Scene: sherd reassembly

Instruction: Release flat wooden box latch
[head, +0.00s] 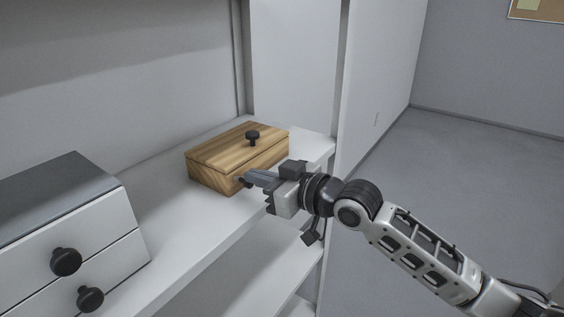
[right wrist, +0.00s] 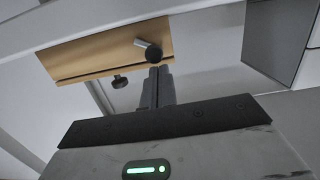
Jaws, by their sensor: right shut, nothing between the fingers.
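The flat wooden box (head: 212,177) sits closed on the white shelf, with a black knob (head: 252,135) on its lid. It also shows in the right wrist view (right wrist: 95,55), where the lid knob (right wrist: 120,82) is seen too. A short grey peg with a black end (right wrist: 149,49), seemingly the latch, sticks out from the box front there. My right gripper (head: 243,180) is shut and empty at the box's front face. In the right wrist view its fingertips (right wrist: 158,72) are right beside the peg's black end; I cannot tell whether they touch. My left gripper is out of view.
A grey-topped white drawer unit (head: 60,205) with black knobs stands at the left on the same shelf (head: 180,232). An upright white panel (head: 375,75) closes the right end. The shelf between drawers and box is clear. A lower shelf (head: 255,270) lies beneath.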

